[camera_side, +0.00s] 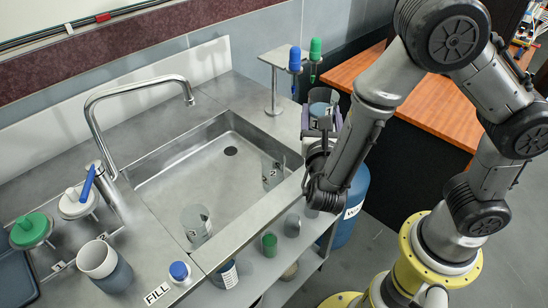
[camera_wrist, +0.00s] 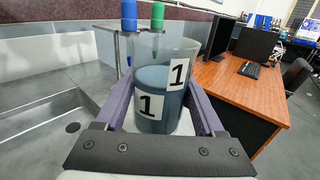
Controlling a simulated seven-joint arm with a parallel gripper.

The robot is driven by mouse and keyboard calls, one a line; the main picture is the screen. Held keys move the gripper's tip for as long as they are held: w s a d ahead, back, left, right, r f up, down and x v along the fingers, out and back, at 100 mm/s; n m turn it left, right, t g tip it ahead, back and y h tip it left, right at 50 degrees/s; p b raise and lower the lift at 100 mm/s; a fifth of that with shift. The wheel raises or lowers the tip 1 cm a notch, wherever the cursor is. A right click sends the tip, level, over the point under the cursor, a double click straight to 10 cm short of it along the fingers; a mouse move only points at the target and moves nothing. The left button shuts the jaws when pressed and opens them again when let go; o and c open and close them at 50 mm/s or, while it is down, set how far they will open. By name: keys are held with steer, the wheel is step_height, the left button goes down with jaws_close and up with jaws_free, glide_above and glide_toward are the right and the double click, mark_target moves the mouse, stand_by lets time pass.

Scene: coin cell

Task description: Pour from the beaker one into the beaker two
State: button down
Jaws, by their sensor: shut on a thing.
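Beaker one (camera_wrist: 166,92) is a clear vessel with "1" labels and dark blue liquid in its lower part. My gripper (camera_wrist: 160,86) is shut on it, with a purple finger on each side, and it looks upright. In the side view the held beaker (camera_side: 323,97) is right of the sink, above its rim. Two clear beakers with small number labels stand in the sink: one at the right wall (camera_side: 272,172), whose label looks like a 2, and one at the front (camera_side: 197,224), whose label is hard to read. Both look empty.
The steel sink (camera_side: 185,168) has a curved tap (camera_side: 140,88) at its left. A stand (camera_side: 274,88) with blue and green capped items is behind beaker one. A wooden desk (camera_side: 425,105) is at the right. A cup (camera_side: 98,260) and lidded jars are at the front left.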

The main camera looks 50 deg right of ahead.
steer(key=w+a+f+n+t+y, duration=0.2)
steer(key=w+a+f, duration=0.3)
steer(key=a, duration=0.3)
steer(key=w+a+f+n+t+y, duration=0.3)
steer(key=w+a+f+y, duration=0.2)
steer(key=w+a, duration=0.1)
steer(key=shift+a+f, duration=0.3)
steer(key=shift+a, duration=0.55)
steer(key=shift+d, duration=0.15)
steer(key=shift+s+d+r+m+g+y, duration=0.1)
steer(key=shift+s+d+r+m, duration=0.1)
steer(key=shift+d+m, duration=0.55)
steer(key=shift+s+d+r+m+g+y, duration=0.15)
steer(key=shift+d+m, duration=0.15)
steer(key=shift+m, duration=0.8)
steer(key=shift+s+d+r+m+g+y, duration=0.1)
steer(key=shift+d+r+m, duration=0.1)
steer(key=shift+d+m, duration=0.55)
steer(key=shift+d+r+m, duration=0.1)
steer(key=shift+r+m, duration=0.15)
steer(key=shift+m, duration=0.45)
steer(key=shift+d+f+m, duration=0.15)
steer(key=shift+f+m, duration=0.2)
steer(key=shift+m, duration=0.45)
stand_by(0.3)
steer(key=shift+r+m, duration=0.25)
steer(key=shift+m, duration=0.15)
stand_by(0.8)
